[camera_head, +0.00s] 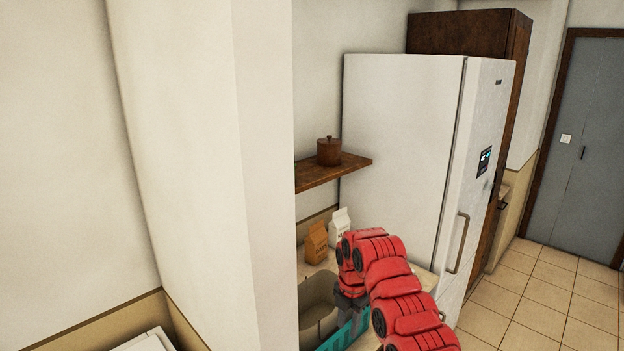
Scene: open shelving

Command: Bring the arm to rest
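My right arm (393,300) is red and comes in from the bottom right, bent over a counter beside the fridge. Its dark gripper (352,310) points down at the end of the arm, over or at a teal basket (343,338). The wrist and the basket's rim overlap in the picture, so I cannot tell whether the fingers are open or shut, or whether they hold anything. My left gripper is not in view.
An orange-brown carton (316,243) and a white carton (340,229) stand behind the wrist. A beige bin (318,312) is to its left. A wooden shelf (325,172) bears a brown pot (328,151). A white fridge (405,140) and wall corner (265,180) flank the counter. Tiled floor lies right.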

